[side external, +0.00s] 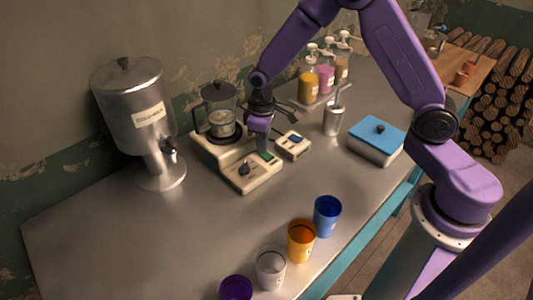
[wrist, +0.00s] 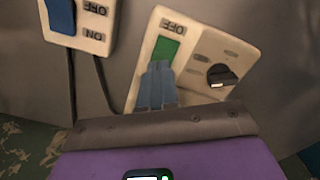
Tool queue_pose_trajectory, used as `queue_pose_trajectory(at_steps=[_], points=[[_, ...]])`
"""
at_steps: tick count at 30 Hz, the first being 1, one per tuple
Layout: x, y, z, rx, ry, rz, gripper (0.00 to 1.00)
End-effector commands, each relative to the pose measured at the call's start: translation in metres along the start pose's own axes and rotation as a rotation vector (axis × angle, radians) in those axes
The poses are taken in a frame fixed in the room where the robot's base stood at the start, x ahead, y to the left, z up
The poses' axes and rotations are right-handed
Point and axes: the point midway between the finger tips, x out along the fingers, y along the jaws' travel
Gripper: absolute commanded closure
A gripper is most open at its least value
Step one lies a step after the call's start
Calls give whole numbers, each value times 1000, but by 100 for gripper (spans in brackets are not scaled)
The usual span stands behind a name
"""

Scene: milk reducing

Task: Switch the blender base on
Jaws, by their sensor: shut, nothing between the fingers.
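The blender base (side external: 253,181) is cream, with a glass jug (side external: 221,121) standing on its back part. Its front carries a black knob (side external: 244,168) and a green switch (side external: 268,157). In the wrist view the green switch (wrist: 167,50) has an OFF label at its far end, and the black knob (wrist: 221,76) is beside it. My gripper (side external: 262,146) points down over the switch. In the wrist view its fingertips (wrist: 158,68) are together and empty, covering the near end of the switch. Whether they touch it, and which way the switch is tipped, I cannot tell.
A small cream switch box (side external: 293,145) with a blue rocker (wrist: 61,16) stands right of the base, with cables behind. A metal dispenser (side external: 135,110) is at left. Pump bottles (side external: 309,84), a metal cup (side external: 333,120) and a blue-lidded box (side external: 377,140) are behind. Several cups (side external: 301,240) line the front.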

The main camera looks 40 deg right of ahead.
Motion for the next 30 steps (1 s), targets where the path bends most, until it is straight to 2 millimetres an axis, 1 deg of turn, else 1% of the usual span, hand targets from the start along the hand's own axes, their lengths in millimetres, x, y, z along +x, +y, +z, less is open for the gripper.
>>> queue_pose_trajectory(at_steps=[12,15,30], points=[[6,0,0,0,-1,0,100],[4,0,0,0,-1,0,100],[-29,0,0,0,1,0,100]])
